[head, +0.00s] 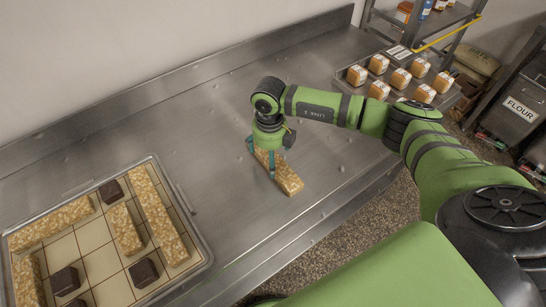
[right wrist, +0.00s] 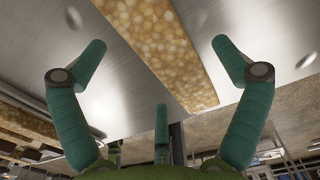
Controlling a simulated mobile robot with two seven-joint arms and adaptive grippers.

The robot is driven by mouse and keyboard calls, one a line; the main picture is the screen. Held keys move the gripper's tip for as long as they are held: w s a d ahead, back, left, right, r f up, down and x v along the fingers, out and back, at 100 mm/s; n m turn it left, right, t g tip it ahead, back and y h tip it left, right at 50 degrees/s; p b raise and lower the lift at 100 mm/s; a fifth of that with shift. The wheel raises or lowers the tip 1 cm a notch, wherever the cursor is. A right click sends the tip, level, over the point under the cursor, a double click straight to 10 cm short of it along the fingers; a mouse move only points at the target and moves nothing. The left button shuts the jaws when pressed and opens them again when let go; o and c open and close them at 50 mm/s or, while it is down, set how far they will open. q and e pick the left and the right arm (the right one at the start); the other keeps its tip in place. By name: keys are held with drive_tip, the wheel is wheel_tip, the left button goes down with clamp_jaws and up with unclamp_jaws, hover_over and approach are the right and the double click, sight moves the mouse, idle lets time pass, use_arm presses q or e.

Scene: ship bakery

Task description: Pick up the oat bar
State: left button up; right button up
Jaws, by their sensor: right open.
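A long golden oat bar (head: 283,176) lies on the steel counter in the middle of the head view. My right gripper (head: 262,160) is over its far end, pointing down and open, with fingers on either side of the bar. The right wrist view shows the bar (right wrist: 165,45) running between the spread fingers of the gripper (right wrist: 158,46), with gaps at both sides. The gripper hides the bar's far end in the head view. My left gripper is not in view.
A gridded tray (head: 198,240) at the left holds several oat bars (head: 158,215) and dark square pieces (head: 111,192). A tray of packaged loaves (head: 400,77) stands at the back right. A shelf rack and flour bin (head: 520,108) are beyond. Counter around the bar is clear.

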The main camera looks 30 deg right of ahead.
drive_tip(key=shift+f, duration=1.2)
drive_tip(key=c, duration=1.4)
drive_tip(key=shift+r, duration=0.1)
